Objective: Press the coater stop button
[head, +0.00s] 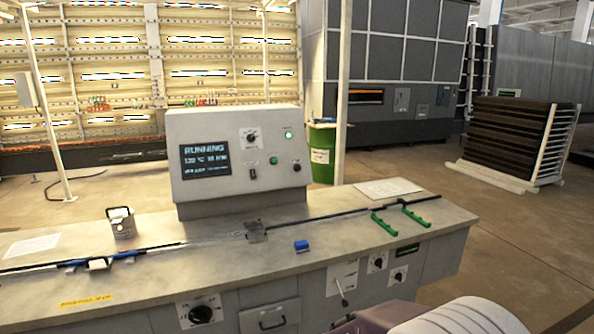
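A grey control box (216,125) stands on the long bench. Its lit screen (205,158) reads RUNNING, with a temperature line of about 120 °C below. Right of the screen are a black dial (251,136), a lit green lamp (288,135), a small green button (273,160), a small dark switch (252,174) and a round dark knob or button (296,167). The labels are too small to read, so I cannot tell which one is the coater stop. Neither of my grippers is in view.
The bench (350,240) carries a small white container (122,223), a blue roll (301,246), green handles (383,224) and paper sheets. Knobs sit on its front. A white ribbed object (465,317) is at bottom right. A green drum (322,153) stands behind.

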